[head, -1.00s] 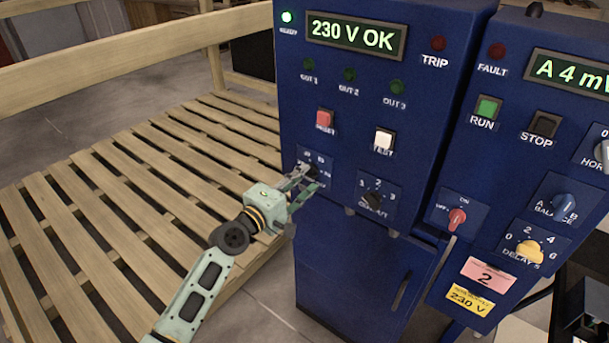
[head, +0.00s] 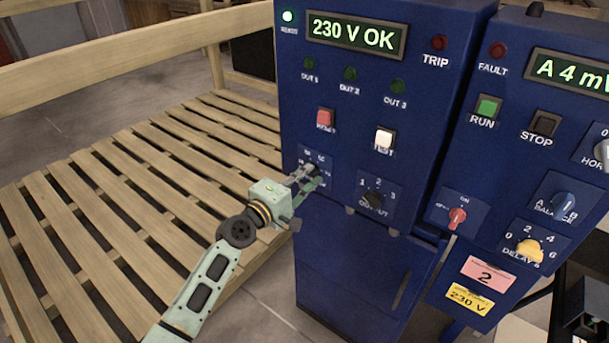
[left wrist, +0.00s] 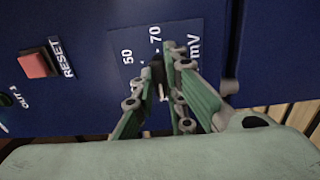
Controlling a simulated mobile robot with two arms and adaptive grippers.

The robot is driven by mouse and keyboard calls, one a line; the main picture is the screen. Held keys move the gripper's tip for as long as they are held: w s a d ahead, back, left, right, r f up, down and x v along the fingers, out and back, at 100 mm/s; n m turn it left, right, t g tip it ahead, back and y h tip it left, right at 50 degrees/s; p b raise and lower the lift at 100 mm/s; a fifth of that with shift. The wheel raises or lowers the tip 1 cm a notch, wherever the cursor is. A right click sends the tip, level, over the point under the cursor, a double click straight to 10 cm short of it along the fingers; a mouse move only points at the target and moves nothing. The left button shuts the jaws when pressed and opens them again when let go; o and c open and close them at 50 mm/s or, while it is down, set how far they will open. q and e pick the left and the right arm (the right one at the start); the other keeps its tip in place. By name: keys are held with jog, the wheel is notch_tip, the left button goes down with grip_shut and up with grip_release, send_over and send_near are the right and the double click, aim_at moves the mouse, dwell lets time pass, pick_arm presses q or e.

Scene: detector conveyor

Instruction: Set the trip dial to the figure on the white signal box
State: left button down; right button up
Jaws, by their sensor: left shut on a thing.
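The trip dial (head: 314,168) is a small dark knob on a blue plate, low on the left blue cabinet under the red RESET button. My left gripper (head: 309,179) is shut on its knob. In the left wrist view, the fingers (left wrist: 160,88) sit on both sides of the dark knob (left wrist: 157,72). The plate (left wrist: 137,73) there shows 50, 70 and mV; its other figures are hidden behind the fingers. The knob's pointer cannot be read clearly. No white signal box can be made out in these views. My right gripper is not in view.
The TEST button (head: 384,139) and the output selector (head: 374,199) are close to the right of the dial. The display (head: 355,34) reads 230 V OK. A second blue cabinet (head: 470,150) stands at the right. A slatted wooden pallet (head: 130,190) lies at the left.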

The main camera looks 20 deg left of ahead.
pick_arm(q)
jog(key=shift+m, duration=0.3)
jog(key=shift+r+m+b, duration=0.1)
jog(key=shift+m+b, duration=1.25)
jog(key=shift+m, duration=4.15)
jog(key=c, duration=1.8)
grip_release()
